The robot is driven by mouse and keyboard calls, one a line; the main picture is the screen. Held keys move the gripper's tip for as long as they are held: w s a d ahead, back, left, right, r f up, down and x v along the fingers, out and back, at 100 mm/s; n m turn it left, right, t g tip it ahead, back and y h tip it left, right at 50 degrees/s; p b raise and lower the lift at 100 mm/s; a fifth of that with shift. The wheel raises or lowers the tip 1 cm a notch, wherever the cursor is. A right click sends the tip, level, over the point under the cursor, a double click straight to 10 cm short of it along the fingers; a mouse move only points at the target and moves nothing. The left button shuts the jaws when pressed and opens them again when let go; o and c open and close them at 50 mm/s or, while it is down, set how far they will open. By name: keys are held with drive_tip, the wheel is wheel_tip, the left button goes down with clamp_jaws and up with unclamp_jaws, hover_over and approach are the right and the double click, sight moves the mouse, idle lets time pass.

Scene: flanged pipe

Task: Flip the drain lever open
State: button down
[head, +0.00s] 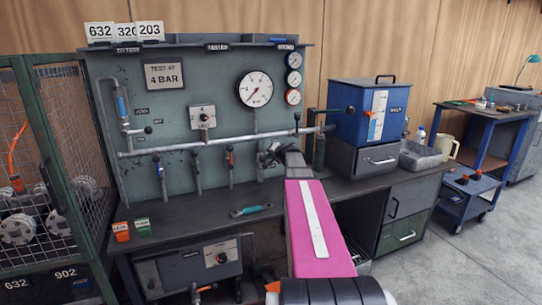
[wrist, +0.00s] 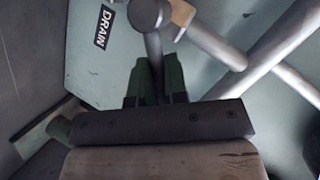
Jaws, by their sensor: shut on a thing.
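The drain lever (wrist: 153,46) shows in the wrist view as a grey stem below a round hub, beside a dark DRAIN label (wrist: 103,25). My gripper (wrist: 155,82) has its two green fingers closed around the lower part of this stem. The lever's end is hidden between the fingers. In the head view my gripper (head: 270,156) is at the lower right of the grey test panel (head: 215,75), below the horizontal pipe (head: 215,143). The gripper and arm hide the lever there, and its angle is hard to tell.
Pipes (wrist: 275,55) run close by on the right in the wrist view. A blue tank (head: 350,112) stands right of my arm. A teal wrench (head: 250,210) and small orange and green boxes (head: 121,232) lie on the bench. A mesh cage (head: 75,130) stands at left.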

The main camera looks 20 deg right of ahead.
drive_tip(key=c, duration=1.1)
unclamp_jaws()
drive_tip(key=shift+w+d+r, duration=0.2)
drive_tip(key=shift+d, duration=0.1)
drive_tip(key=shift+c, duration=0.2)
drive_tip(key=shift+f, duration=0.2)
